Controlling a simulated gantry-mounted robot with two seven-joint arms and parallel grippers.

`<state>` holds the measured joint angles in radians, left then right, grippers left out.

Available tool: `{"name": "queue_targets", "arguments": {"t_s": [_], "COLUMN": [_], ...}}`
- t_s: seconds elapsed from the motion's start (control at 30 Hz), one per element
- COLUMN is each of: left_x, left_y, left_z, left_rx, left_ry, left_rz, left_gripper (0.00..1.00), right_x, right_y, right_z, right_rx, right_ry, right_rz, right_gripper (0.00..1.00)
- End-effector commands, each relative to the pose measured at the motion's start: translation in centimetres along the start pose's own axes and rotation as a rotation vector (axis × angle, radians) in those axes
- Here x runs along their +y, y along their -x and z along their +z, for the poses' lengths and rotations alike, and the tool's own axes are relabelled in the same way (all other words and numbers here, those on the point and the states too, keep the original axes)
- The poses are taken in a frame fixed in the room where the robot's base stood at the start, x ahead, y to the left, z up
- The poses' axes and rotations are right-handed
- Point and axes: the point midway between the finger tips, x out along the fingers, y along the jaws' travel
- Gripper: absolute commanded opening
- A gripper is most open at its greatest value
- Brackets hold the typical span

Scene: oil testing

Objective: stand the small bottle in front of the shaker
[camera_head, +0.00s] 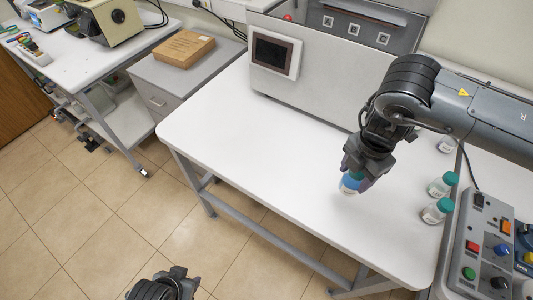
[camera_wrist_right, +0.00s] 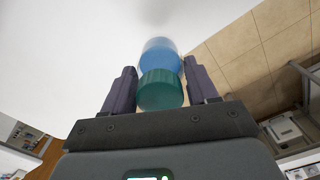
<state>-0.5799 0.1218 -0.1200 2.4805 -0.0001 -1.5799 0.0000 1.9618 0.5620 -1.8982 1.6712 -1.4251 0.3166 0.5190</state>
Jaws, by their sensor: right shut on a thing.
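The small bottle (camera_head: 350,183), with a blue body, is between the fingers of my right gripper (camera_head: 362,174) over the white table. In the right wrist view its blue body (camera_wrist_right: 160,54) and green cap (camera_wrist_right: 160,91) show between the two fingers of the right gripper (camera_wrist_right: 161,88), which is shut on it. I cannot tell whether its base touches the table. The large grey machine, apparently the shaker (camera_head: 310,98), stands behind it with a dark screen. My left gripper (camera_head: 175,274) is low at the bottom edge, away from the table; its fingers are unclear.
Two green-capped bottles (camera_head: 442,185) (camera_head: 436,211) stand to the right on the table (camera_head: 240,130), with another bottle (camera_head: 446,145) farther back. A control box (camera_head: 485,245) with coloured buttons is at the lower right. The table's left and middle are clear.

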Motion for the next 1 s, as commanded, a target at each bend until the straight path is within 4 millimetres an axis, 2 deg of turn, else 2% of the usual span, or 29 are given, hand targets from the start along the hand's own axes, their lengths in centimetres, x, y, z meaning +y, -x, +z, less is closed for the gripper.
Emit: {"name": "queue_targets", "arguments": {"t_s": [0.03, 0.2, 0.37, 0.53, 0.67, 1.0], "left_x": [0.1, 0.4, 0.4, 0.3, 0.2, 0.0], "left_y": [-2.1, -4.1, -4.9, -4.8, -4.4, -2.2], "left_z": [0.7, 1.3, 1.6, 1.6, 1.4, 0.8], "left_rx": [-0.002, -0.003, -0.002, -0.001, -0.001, -0.001], "left_ry": [0.002, 0.008, 0.008, 0.006, 0.003, -0.004], "left_rz": [0.002, 0.007, 0.007, 0.005, 0.002, -0.004], "left_gripper": [0.43, 0.43, 0.43, 0.43, 0.43, 0.43], "right_x": [-0.6, -1.7, -2.0, -1.4, 0.2, 6.4], "right_y": [-1.5, -2.1, -2.2, -2.4, -3.4, -7.2], "right_z": [-0.1, 0.1, 0.4, 0.7, 1.4, 4.0], "right_rx": [-0.001, -0.003, -0.001, 0.000, 0.000, -0.002], "right_ry": [0.051, 0.117, 0.118, 0.113, 0.110, 0.111], "right_rz": [0.003, 0.003, 0.001, 0.000, -0.002, -0.002], "right_gripper": [0.20, 0.20, 0.20, 0.20, 0.20, 0.20]}}
